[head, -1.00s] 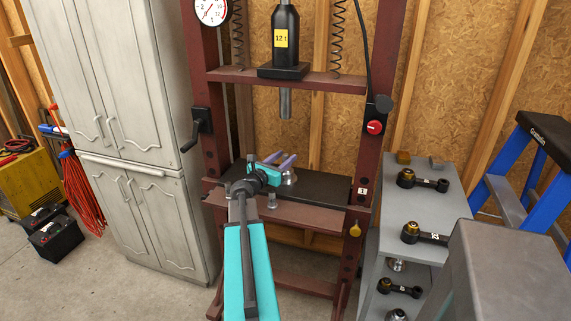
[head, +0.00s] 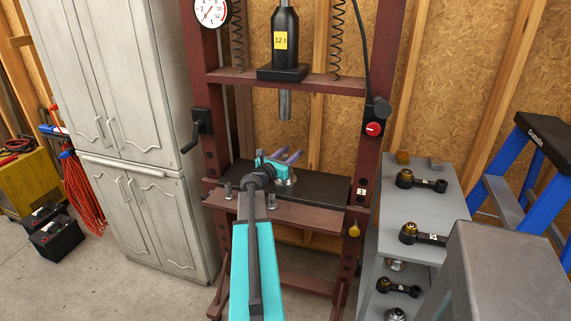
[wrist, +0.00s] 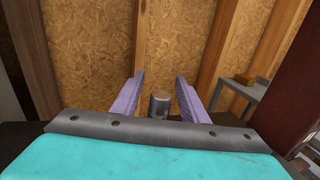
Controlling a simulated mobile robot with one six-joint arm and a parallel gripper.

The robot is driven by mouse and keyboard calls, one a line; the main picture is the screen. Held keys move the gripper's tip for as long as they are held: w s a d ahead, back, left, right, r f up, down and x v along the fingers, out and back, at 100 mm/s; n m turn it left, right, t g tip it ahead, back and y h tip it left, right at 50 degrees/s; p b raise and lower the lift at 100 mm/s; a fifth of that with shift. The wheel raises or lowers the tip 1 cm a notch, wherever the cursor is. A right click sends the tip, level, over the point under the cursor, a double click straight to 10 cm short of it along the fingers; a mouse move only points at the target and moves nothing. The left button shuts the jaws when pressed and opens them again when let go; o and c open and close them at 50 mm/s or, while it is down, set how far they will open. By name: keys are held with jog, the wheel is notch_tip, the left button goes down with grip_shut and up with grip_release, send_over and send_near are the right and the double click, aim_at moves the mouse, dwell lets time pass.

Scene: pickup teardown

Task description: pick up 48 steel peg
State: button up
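A steel peg (wrist: 159,103), a short grey cylinder with a brownish top, stands upright between my gripper's two purple fingers in the wrist view. A gap shows on each side of it. My gripper (head: 291,156) is open over the dark bed of the red-brown press in the head view. A silver round piece (head: 286,179) shows just below the fingers there; I cannot tell whether it is the same piece.
The press ram (head: 285,105) hangs above the bed, with red-brown uprights on both sides. A grey shelf (head: 405,202) with several black-and-brass parts stands at the right, beside a blue ladder (head: 520,195). A pale cabinet (head: 130,130) stands left.

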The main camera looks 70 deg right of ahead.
jog(key=shift+d, duration=0.1)
dwell(0.5)
grip_shut()
